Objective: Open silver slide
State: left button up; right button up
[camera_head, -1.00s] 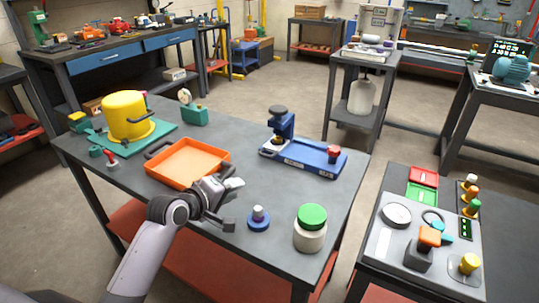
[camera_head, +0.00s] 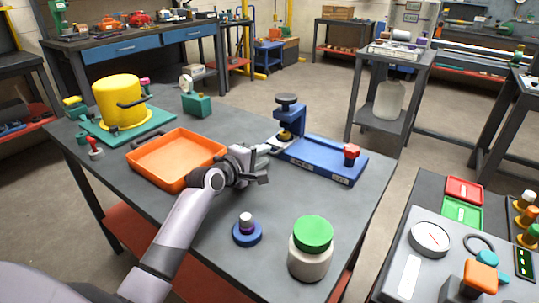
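A blue fixture (camera_head: 322,160) lies on the dark table, with an upright post and dark round knob (camera_head: 287,99) at its left end and a red knob (camera_head: 351,151) at its right end. A small silver part (camera_head: 281,139) shows at the fixture's left end; I cannot clearly tell whether it is the silver slide. My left gripper (camera_head: 267,164) is just left of this end, with its fingers apart and nothing seen between them. Its upper fingertip is close to the silver part; I cannot tell whether they touch. My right gripper is not in view.
An orange tray (camera_head: 176,158) lies left of my gripper. A yellow pot (camera_head: 120,101) stands on a green base behind it. A blue-based peg (camera_head: 247,229) and a green-lidded jar (camera_head: 311,248) stand near the front edge. A grey instrument panel (camera_head: 424,262) is at the right.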

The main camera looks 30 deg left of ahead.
aim_at(269, 153)
pick_arm(q)
jog(key=shift+b+x, duration=0.3)
jog(key=shift+x, duration=1.6)
grip_shut()
